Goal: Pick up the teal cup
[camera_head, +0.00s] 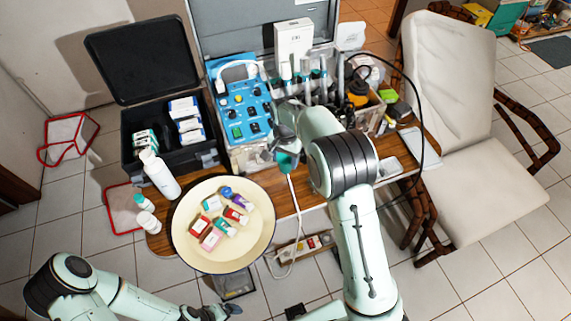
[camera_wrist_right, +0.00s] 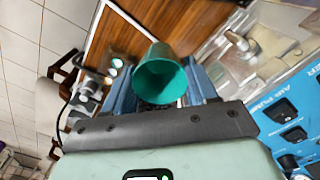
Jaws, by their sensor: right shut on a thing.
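The teal cup (camera_head: 287,161) is near the front edge of the wooden table, in front of the blue control panel. My right gripper (camera_head: 277,146) is shut on it; the arm and wrist partly hide the grip in the head view. In the right wrist view the teal cup (camera_wrist_right: 160,80) sits between the blue fingers of the right gripper, its round opening facing the camera. I cannot tell whether the cup touches the table. My left gripper (camera_head: 218,311) shows only as a dark part at the bottom edge, too little to read its jaws.
A round cream tray (camera_head: 250,250) with several small boxes stands front left, beside a white bottle (camera_head: 160,174). An open black case (camera_head: 207,155) is behind it. The blue panel (camera_head: 236,94) and a clear rack of bottles stand close behind the cup. A chair (camera_head: 480,195) is at right.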

